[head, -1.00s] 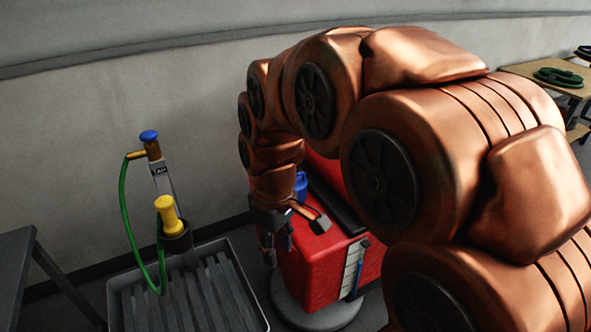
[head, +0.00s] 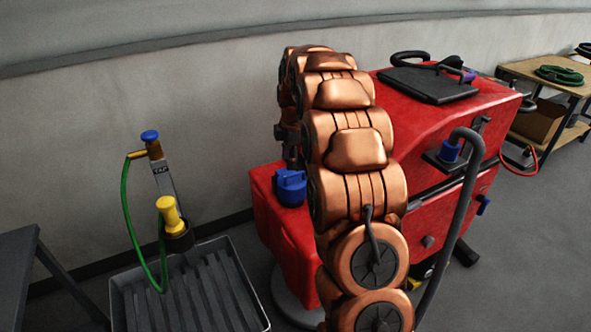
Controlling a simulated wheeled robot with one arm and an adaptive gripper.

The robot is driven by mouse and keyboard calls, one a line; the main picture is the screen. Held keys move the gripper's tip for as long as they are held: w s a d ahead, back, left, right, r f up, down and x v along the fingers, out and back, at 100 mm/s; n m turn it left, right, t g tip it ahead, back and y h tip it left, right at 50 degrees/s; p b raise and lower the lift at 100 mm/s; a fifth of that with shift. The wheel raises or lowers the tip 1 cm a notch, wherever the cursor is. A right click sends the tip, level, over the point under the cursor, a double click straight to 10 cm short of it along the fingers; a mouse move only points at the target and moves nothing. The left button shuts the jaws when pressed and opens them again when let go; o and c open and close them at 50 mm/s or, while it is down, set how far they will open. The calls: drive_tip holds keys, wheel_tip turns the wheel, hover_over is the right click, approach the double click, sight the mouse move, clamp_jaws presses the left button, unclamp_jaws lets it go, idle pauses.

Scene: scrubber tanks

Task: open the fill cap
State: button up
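A chunky blue cap (head: 291,189) sits on the lower front part of the red scrubber machine (head: 275,230), just left of my arm. It looks seated on the red tank, and I cannot make out its fastening. My gripper (head: 291,155) is above and slightly behind the cap, pointing down. It is dark and partly hidden by my copper arm. I cannot see its fingertips clearly, nor whether it touches the cap.
A tap (head: 150,140) with a blue knob and green hose stands beside a yellow-topped nozzle (head: 170,215) over a grey slatted tray (head: 190,290). A dark table (head: 20,260) is at left. A wooden bench (head: 540,70) stands behind.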

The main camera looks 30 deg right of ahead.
drive_tip(key=n, duration=0.2)
approach(296, 174)
drive_tip(key=shift+w+a+f+p, duration=0.1)
drive_tip(key=shift+w+f+p, duration=0.3)
drive_tip(key=shift+f, duration=0.95)
drive_tip(key=shift+w+d+f+p, duration=0.1)
drive_tip(key=shift+f+p, duration=0.45)
drive_tip(key=shift+f, duration=0.8)
drive_tip(key=shift+w+a+f+p, duration=0.1)
drive_tip(key=shift+w+f+p, duration=0.3)
drive_tip(key=shift+f, duration=0.95)
drive_tip(key=shift+s, duration=0.1)
clamp_jaws()
